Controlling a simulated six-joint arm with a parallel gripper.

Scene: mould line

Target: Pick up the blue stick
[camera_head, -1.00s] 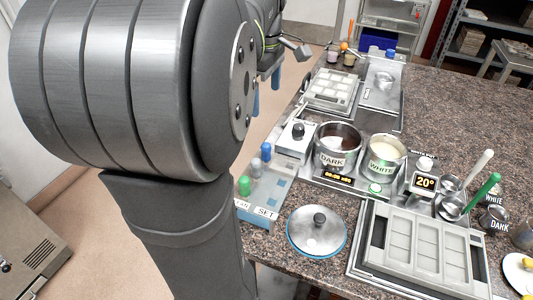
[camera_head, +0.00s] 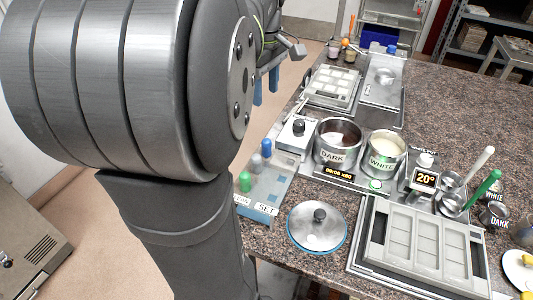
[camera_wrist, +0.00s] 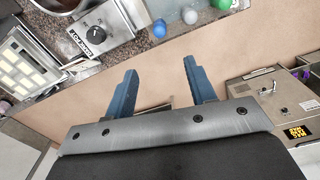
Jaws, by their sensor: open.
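The blue stick (camera_head: 266,147) stands at the far end of a short row of sticks, its rounded blue top showing. In the wrist view its top (camera_wrist: 159,28) is above and beyond my fingertips, apart from them. A grey stick (camera_head: 256,161) and a green stick (camera_head: 244,183) stand in the same row, nearer the camera. My gripper (camera_head: 265,90) shows in the head view only as blue fingers behind my arm, in the air beyond the sticks. In the wrist view my gripper (camera_wrist: 160,69) is open, with nothing between its fingers.
The sticks stand in a rack (camera_head: 268,195) labelled SET at the counter's left edge. A knob box (camera_head: 296,138), a DARK pot (camera_head: 336,158) and a WHITE pot (camera_head: 384,158) are to its right. A round lid (camera_head: 317,230) lies in front. Open floor is left of the counter.

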